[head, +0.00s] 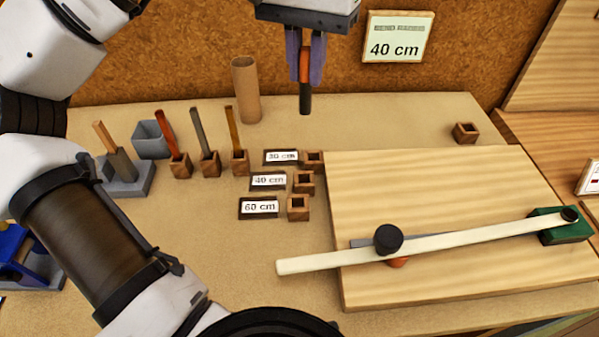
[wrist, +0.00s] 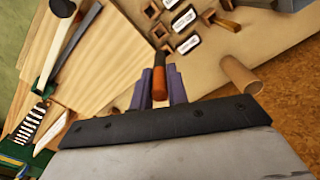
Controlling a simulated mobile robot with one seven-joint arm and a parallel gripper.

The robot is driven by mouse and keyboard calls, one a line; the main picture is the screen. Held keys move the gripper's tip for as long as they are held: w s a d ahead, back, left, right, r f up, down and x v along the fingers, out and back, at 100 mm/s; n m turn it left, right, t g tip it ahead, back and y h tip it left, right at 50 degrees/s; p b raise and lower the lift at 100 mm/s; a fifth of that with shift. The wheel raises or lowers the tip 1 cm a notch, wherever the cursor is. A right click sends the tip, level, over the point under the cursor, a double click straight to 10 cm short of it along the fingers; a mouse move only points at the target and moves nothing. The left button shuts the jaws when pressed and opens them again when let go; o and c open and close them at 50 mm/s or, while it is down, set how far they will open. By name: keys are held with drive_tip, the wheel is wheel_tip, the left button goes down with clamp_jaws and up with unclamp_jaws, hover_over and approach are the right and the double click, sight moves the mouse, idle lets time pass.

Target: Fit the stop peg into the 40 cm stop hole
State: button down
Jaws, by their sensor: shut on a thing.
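My gripper (head: 305,62) is shut on the stop peg (head: 305,98), which has an orange upper part and a dark lower end. The peg hangs upright in the air above the back of the table. In the wrist view the peg (wrist: 159,75) sits between the purple fingers of my gripper (wrist: 159,92). The 40 cm stop hole is the small wooden socket (head: 304,182) beside the middle label (head: 268,181), in front of and below the peg. Its opening looks empty. Similar sockets stand beside the 30 cm label (head: 283,157) and the 60 cm label (head: 260,207).
A wooden board (head: 430,185) with a pale pivoting bar (head: 335,258) and black knob (head: 388,238) fills the right. Several coloured sticks (head: 200,128) stand in holders at left. A cardboard tube (head: 246,90) stands at the back. A sign (head: 397,37) reads 40 cm.

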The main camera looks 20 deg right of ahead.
wheel_tip(320, 180, down, 18)
drive_tip(key=shift+f+p, duration=0.15)
drive_tip(key=shift+p, duration=0.3)
drive_tip(key=shift+f, duration=0.1)
drive_tip(key=c, duration=1.8)
unclamp_jaws()
drive_tip(key=o, duration=0.4)
drive_tip(key=shift+o, duration=0.2)
